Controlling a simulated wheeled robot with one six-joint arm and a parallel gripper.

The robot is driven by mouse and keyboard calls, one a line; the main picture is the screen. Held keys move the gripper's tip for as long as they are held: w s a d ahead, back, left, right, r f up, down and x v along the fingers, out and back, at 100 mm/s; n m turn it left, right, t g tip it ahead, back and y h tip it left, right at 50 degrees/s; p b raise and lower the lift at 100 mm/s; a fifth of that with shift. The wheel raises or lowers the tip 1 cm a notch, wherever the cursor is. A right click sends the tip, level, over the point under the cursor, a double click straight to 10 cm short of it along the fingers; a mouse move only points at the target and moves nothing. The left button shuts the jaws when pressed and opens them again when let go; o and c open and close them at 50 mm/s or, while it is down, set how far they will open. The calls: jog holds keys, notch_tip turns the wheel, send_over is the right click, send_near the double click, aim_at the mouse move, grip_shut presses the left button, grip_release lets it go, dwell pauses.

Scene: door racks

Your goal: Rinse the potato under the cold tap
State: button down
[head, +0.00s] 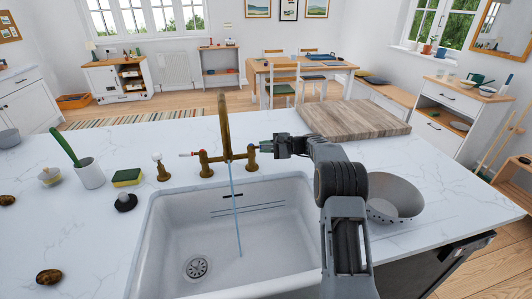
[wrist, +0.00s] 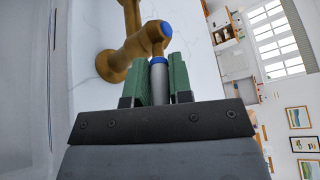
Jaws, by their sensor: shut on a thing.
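The brass tap (head: 225,130) stands behind the white sink (head: 165,225), and a thin blue stream of water (head: 236,205) falls from its spout into the basin. My gripper (head: 272,147) is at the tap's right-hand side. In the wrist view, the green fingers of my gripper (wrist: 161,80) are shut on the grey cold tap handle (wrist: 159,78), which has a blue ring; a blue cap sits on the valve. The left handle (head: 188,154) has a red end. A brown, potato-like lump (head: 49,276) lies on the counter left of the sink; another (head: 7,200) lies farther back.
A grey colander (head: 393,197) stands right of the sink, beside my arm. A wooden board (head: 353,118) lies behind it. A sponge (head: 127,177), a black stopper (head: 125,202) and a white cup with a green-handled brush (head: 90,173) stand left of the sink.

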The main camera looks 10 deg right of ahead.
jog(key=shift+s+t, duration=0.1)
jog(key=shift+t, duration=0.2)
jog(key=c, duration=1)
grip_release()
jog(key=shift+c, duration=0.2)
jog(key=b+v, duration=0.2)
jog(key=v, duration=1.1)
jog(key=shift+s+d+r, duration=0.2)
jog(key=shift+d+r, duration=0.1)
